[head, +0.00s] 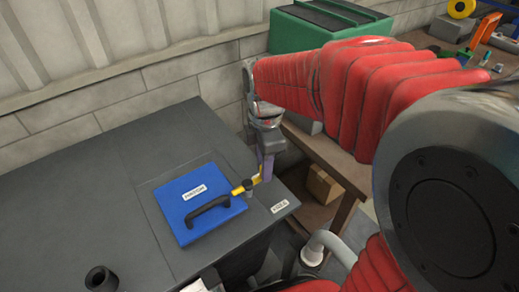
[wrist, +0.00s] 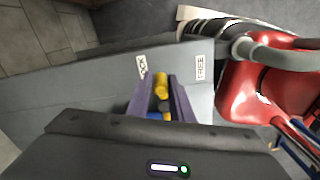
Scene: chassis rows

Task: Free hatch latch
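The blue hatch (head: 183,213) lies on a dark grey cabinet top and has a black arched handle (head: 208,207) and a white label. A yellow latch (head: 240,189) with a dark round pivot (head: 248,187) sits at its right edge. My gripper (head: 265,176) points down at the latch's outer end. In the wrist view its two purple fingers (wrist: 160,80) stand apart, one on each side of the yellow latch (wrist: 160,88), with small gaps visible. A LOCK label (wrist: 142,67) is left of the fingers and a FREE label (wrist: 201,67) is right of them.
The grey cabinet top (head: 120,190) is mostly clear, with a short black cylinder (head: 101,279) near its front. A wooden bench (head: 335,165) with a cardboard box (head: 323,186) stands to the right. A green box (head: 310,35) is behind, against the block wall.

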